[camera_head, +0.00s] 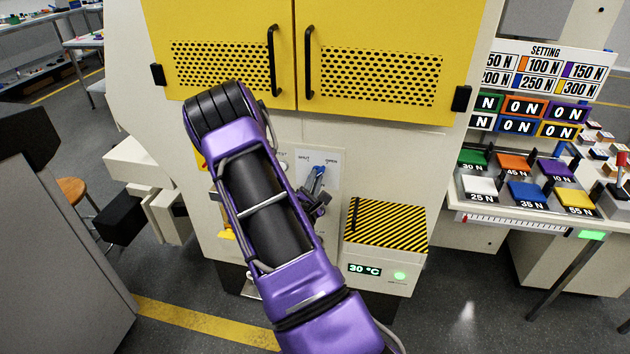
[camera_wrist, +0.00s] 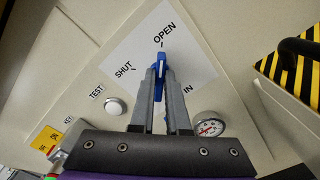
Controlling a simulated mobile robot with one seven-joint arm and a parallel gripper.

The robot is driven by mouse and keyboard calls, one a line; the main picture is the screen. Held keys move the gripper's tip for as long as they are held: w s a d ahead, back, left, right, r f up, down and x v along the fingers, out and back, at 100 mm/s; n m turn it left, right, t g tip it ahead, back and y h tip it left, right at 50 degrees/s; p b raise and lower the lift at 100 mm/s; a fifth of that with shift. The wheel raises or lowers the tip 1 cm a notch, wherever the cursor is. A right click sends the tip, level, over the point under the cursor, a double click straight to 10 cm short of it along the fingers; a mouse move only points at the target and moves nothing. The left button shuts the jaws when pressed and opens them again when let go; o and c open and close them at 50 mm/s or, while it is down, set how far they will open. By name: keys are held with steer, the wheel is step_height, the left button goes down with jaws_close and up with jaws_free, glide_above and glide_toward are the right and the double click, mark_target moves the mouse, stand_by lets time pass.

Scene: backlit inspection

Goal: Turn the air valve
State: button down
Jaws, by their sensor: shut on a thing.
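The air valve's blue handle (camera_wrist: 161,62) stands on a white plate (camera_wrist: 133,48) marked SHUT and OPEN in the wrist view. The handle points toward the OPEN mark. My gripper (camera_wrist: 160,80) is shut on the handle, with one finger on each side of it. The fingers hide the lower part of the handle and its pivot. In the head view the blue handle (camera_head: 317,172) shows small on the machine's front, and my gripper (camera_head: 316,196) is at it, partly hidden by my purple arm.
A round gauge (camera_wrist: 208,126) marked IN sits right of the fingers, and a white TEST button (camera_wrist: 114,106) sits left. A black-and-yellow striped box (camera_head: 386,224) juts out right of the valve. Yellow doors (camera_head: 370,50) with black handles are above.

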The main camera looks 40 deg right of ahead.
stand_by(0.3)
steer(key=c, duration=0.9)
jaws_free()
steer(key=shift+a, duration=0.1)
steer(key=v, duration=1.7)
steer(key=shift+s+b, duration=0.2)
steer(key=shift+b, duration=0.1)
